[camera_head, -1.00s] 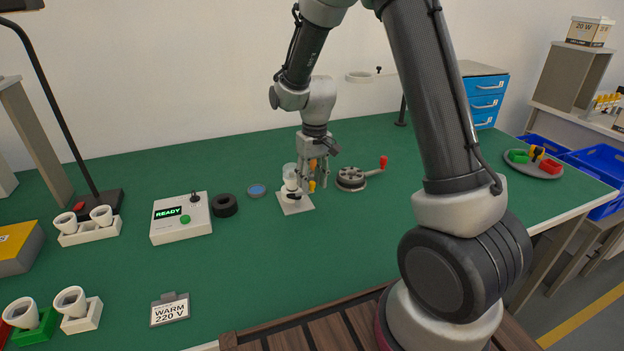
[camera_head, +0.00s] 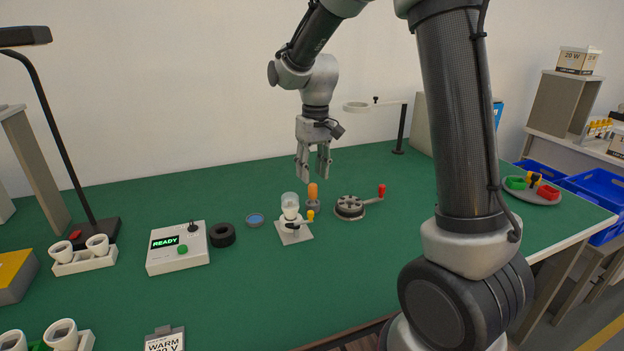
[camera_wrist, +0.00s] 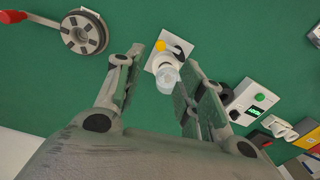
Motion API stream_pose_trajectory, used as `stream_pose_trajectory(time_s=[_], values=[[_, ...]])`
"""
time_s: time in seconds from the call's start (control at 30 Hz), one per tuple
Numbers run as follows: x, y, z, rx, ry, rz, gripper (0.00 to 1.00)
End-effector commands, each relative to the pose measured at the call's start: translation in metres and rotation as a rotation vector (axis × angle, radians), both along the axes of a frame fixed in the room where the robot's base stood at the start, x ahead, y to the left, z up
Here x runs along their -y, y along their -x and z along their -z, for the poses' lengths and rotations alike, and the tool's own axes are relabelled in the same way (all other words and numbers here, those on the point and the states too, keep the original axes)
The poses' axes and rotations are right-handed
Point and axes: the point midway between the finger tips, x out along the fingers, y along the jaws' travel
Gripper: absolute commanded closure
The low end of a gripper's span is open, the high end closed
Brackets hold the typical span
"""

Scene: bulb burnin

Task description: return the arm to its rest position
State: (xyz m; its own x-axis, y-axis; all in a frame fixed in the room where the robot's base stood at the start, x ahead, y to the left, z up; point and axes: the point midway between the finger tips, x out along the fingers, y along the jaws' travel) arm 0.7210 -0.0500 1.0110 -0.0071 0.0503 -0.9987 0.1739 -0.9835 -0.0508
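My gripper (camera_head: 313,176) hangs above the green table (camera_head: 380,250), pointing down with its fingers apart and nothing between them. Below it stands a white fixture (camera_head: 291,220) with a clear glass top and a yellow-knobbed lever. In the wrist view my gripper (camera_wrist: 155,78) shows two spread fingers, and the fixture (camera_wrist: 168,62) appears beyond the gap between them, apart from both. My arm reaches up and over from the right of the head view.
An orange-handled tool (camera_head: 313,196) stands beside the fixture. A grey disc with a red crank (camera_head: 349,207) lies to the right. A control box (camera_head: 178,251) reading READY, a black ring (camera_head: 222,235) and a blue-topped disc (camera_head: 255,220) are left.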

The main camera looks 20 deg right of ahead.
Motion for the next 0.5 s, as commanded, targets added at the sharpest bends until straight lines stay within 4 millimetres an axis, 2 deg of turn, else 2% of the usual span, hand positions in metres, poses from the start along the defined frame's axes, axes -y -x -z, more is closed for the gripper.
stream_pose_trajectory(time_s=[0.37,0.5], values=[[0.0,0.0,0.0,0.0,0.0,0.0,0.61],[0.004,0.014,0.008,-0.037,0.012,0.002,0.61]])
